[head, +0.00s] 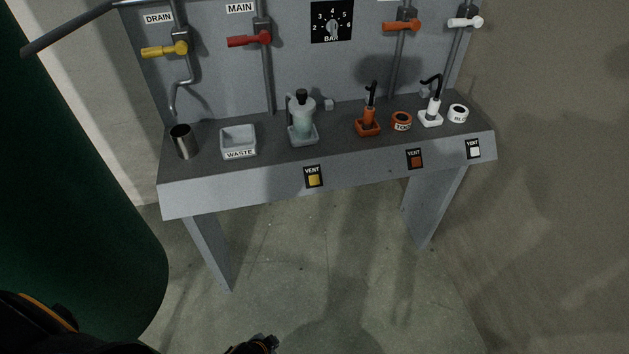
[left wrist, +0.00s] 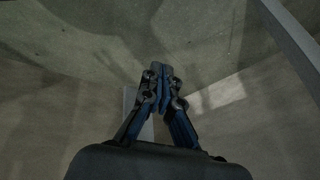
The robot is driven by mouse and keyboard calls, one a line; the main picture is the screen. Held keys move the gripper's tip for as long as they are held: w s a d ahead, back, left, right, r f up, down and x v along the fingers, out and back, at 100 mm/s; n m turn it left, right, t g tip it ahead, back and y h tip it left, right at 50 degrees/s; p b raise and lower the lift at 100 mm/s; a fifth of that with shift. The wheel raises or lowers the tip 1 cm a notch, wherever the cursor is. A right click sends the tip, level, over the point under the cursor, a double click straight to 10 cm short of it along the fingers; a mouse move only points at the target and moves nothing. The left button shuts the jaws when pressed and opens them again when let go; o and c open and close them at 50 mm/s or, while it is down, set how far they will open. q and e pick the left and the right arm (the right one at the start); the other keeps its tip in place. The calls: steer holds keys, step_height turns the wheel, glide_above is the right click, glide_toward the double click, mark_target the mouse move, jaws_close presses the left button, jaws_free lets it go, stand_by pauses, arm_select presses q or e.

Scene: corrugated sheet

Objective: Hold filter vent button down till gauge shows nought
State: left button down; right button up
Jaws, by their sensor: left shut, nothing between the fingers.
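The filter (head: 301,118), a pale clear bowl with a dark top, stands on the bench. Below it on the sloped front edge is a yellow button (head: 313,180) labelled VENT. An orange VENT button (head: 415,160) and a white VENT button (head: 474,152) are further right. The black gauge (head: 332,22), marked BAR, is on the back panel; its top is cut off and I cannot read its pointer surely. My left gripper (head: 270,343) is low at the bottom edge, well below the buttons and apart from them. In the left wrist view its fingers (left wrist: 161,70) are shut and empty. My right gripper is not seen.
The grey bench holds a metal cup (head: 183,141), a WASTE tray (head: 238,142), an orange oiler (head: 369,115) and a white one (head: 432,108). Yellow DRAIN (head: 165,49) and red MAIN (head: 250,40) valve handles are above. A green cylinder stands left. Floor before the bench is clear.

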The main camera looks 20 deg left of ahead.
arm_select(q)
steer(key=w+d+r+m+t, duration=0.1)
steer(key=w+r, duration=0.3)
steer(key=w, duration=0.2)
steer(key=w+r+m+t, duration=0.2)
steer(key=w+r, duration=0.1)
steer(key=w, duration=0.3)
steer(key=m+t+b, duration=0.3)
steer(key=m+t, duration=0.2)
glide_toward(315, 183)
steer(key=s+d+f, duration=0.3)
steer(key=f, duration=0.4)
steer(key=w+d+r+m+t+h, duration=0.1)
steer(key=w+r, duration=0.3)
steer(key=r, duration=0.8)
steer(key=shift+d+r+m+t+b, duration=0.2)
steer(key=shift+m+t+b, duration=0.1)
steer(key=shift+m+t, duration=0.45)
steer(key=shift+w, duration=0.1)
